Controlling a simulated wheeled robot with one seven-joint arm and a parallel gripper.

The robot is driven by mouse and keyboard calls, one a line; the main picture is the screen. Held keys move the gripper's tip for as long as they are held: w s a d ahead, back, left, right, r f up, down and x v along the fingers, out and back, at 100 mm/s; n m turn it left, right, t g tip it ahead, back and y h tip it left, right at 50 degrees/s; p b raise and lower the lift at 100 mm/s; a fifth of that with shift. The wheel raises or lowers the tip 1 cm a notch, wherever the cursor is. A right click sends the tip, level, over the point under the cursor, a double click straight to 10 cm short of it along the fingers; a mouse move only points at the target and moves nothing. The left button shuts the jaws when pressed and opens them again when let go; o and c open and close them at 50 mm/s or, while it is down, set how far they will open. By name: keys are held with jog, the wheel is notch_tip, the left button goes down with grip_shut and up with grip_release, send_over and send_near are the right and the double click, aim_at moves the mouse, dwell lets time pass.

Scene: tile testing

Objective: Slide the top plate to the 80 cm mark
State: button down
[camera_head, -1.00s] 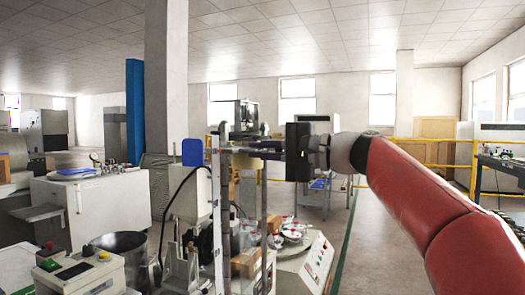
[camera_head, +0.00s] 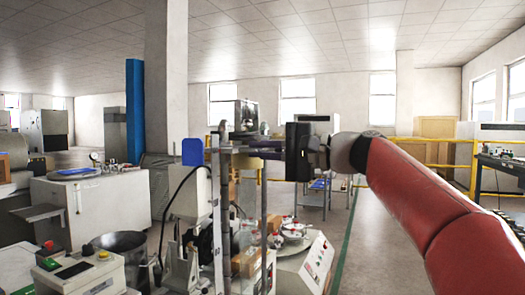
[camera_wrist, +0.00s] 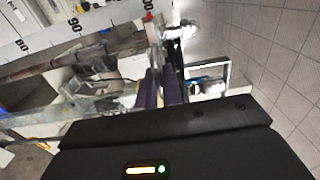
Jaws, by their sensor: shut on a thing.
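An upright test stand (camera_head: 216,215) with a tall scale strip and thin rods stands near the middle of the head view. The top plate (camera_head: 248,151) is a flat piece across its upper part. My gripper (camera_head: 274,153) reaches it from the right, level with it and shut on it. In the wrist view the dark fingers (camera_wrist: 161,88) point away from me, and the gripped part between them is hard to make out. The pale scale (camera_wrist: 52,35) shows at upper left there, with an 80 mark (camera_wrist: 75,24) left of the fingers. A red bit (camera_wrist: 148,17) shows near its end.
A metal pot (camera_head: 121,250) and a control box (camera_head: 82,272) stand at front left. A white machine with a sloped panel (camera_head: 318,258) is right of the stand. A pillar (camera_head: 166,90) rises behind. Open floor (camera_head: 375,235) lies at right, beyond a green line.

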jog(key=shift+f+b, duration=2.65)
jog(key=shift+f, duration=0.45)
jog(key=shift+f+b, duration=2.9)
notch_tip(320, 180, down, 6)
jog(key=b, duration=0.5)
jog(key=shift+b, duration=0.35)
jog(key=shift+f, duration=0.85)
jog(key=c, duration=1.6)
grip_release()
jog(key=shift+o, duration=0.2)
